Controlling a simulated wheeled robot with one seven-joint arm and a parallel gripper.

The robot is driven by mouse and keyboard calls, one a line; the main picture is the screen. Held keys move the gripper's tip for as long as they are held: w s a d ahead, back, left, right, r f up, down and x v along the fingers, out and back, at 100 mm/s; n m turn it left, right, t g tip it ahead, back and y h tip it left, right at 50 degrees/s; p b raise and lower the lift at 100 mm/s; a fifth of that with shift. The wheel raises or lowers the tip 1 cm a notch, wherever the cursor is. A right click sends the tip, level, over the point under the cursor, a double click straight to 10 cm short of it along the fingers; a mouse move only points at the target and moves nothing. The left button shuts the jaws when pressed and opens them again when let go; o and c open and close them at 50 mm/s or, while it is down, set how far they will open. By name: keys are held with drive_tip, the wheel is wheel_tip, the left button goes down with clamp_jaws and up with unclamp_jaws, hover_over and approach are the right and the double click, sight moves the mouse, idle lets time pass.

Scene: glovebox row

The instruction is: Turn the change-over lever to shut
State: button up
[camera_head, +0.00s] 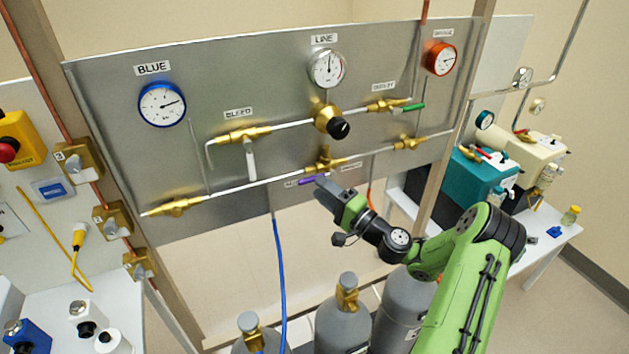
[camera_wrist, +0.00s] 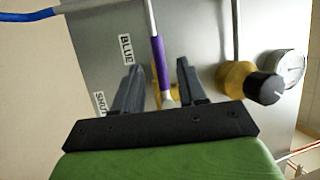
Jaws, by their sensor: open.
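The change-over lever has a purple sleeve (camera_head: 307,181) and sits on a brass valve (camera_head: 325,162) at the lower middle of the panel. In the head view it points left. In the wrist view the purple lever (camera_wrist: 160,62) runs between my two dark fingers, with a gap on each side. My gripper (camera_wrist: 158,76) is open and holds nothing; in the head view (camera_head: 326,188) it is close beside the lever. A BLUE label (camera_wrist: 127,50) and a SHUT label (camera_wrist: 100,103) show left of the fingers. The brass valve body is partly hidden behind the gripper.
The regulator with a black knob (camera_head: 338,128) stands out above the lever. A bleed valve with a white handle (camera_head: 250,158) is to the left, and a green-handled valve (camera_head: 413,107) to the upper right. A blue hose (camera_head: 279,280) hangs below, beside grey cylinders (camera_head: 343,325).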

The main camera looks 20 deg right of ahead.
drive_tip(key=x, duration=0.3)
drive_tip(key=shift+w, duration=0.2)
drive_tip(key=shift+c, duration=0.3)
clamp_jaws()
